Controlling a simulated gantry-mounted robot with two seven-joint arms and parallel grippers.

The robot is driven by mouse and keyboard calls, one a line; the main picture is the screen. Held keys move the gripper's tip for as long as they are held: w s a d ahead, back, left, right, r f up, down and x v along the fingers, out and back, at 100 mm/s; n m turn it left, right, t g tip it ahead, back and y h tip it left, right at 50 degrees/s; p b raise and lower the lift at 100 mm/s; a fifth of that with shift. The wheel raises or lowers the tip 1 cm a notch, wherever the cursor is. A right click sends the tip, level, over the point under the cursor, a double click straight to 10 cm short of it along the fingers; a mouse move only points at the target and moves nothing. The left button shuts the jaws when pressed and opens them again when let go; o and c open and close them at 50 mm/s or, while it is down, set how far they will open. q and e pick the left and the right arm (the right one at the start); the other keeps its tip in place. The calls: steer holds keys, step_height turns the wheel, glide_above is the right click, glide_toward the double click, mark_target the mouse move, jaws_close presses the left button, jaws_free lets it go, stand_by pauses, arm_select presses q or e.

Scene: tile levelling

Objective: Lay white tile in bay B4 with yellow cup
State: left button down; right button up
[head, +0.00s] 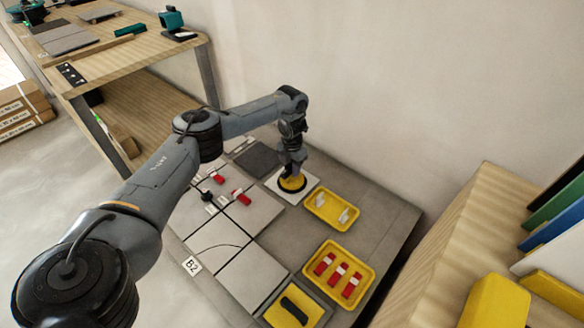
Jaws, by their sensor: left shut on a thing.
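My left gripper (291,168) is shut on the yellow cup (291,184), above the far part of the tiled floor. The cup sits on the white tile (309,180), at about its middle. Whether the tile lies flat on the floor or hangs just above it, I cannot tell. The label of bay B4 cannot be read here; a B2 label (191,265) shows at the near left. My right gripper is not in view.
Laid pale tiles (251,273) carry red wedges (241,197). A dark grey square (257,158) lies left of the white tile. To the right are a yellow tray (331,224) with white pieces and another (318,255) with red wedges. A wooden bench (150,50) stands behind left.

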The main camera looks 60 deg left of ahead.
arm_select(q)
steer(key=c, duration=0.8)
jaws_free()
